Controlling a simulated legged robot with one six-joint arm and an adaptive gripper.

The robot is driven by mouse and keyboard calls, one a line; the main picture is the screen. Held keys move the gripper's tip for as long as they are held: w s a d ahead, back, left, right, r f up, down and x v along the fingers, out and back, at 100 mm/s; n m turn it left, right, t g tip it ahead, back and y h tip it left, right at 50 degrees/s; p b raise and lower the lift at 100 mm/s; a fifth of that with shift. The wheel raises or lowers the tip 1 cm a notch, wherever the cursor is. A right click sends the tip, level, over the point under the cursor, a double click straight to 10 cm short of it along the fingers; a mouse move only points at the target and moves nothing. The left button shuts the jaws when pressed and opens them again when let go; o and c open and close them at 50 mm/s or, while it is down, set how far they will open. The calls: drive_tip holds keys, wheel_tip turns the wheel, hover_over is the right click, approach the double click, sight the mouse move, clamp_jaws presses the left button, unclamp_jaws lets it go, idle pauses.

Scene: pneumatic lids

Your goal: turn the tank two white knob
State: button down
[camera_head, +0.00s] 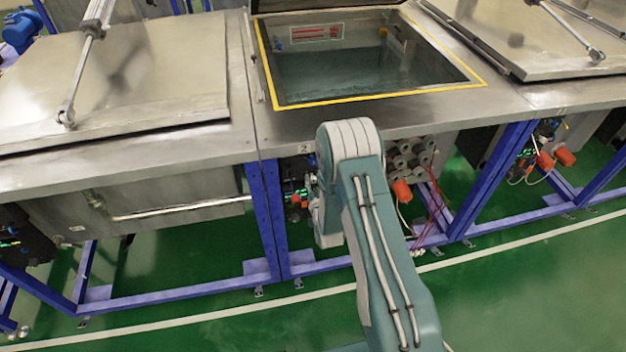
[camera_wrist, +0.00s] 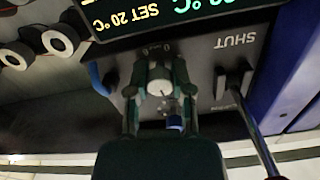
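The white knob (camera_wrist: 160,89) sits on a dark control panel (camera_wrist: 205,75) in the wrist view, which shows the panel upside down. My gripper (camera_wrist: 160,76) has one finger on each side of the knob, very close to it. I cannot tell whether the fingers touch it. In the head view, tank two (camera_head: 289,112) has its lid raised, with a yellow-edged opening and water inside. My arm reaches down to its front, right of the "2" label. The head view hides the knob and my gripper behind my arm.
A lit display (camera_wrist: 150,22) reading "SET 20 °C" and a lever by the word SHUT (camera_wrist: 238,88) flank the knob. Grey cylinders (camera_head: 412,150) and an orange part (camera_head: 402,190) lie right of my arm. Blue frame legs (camera_head: 268,215) stand left; green floor lies in front.

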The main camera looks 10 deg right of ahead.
drive_tip(key=shift+m, duration=0.4)
drive_tip(key=shift+c, duration=2.4)
unclamp_jaws()
drive_tip(key=s, duration=1.2)
drive_tip(key=shift+w, duration=0.15)
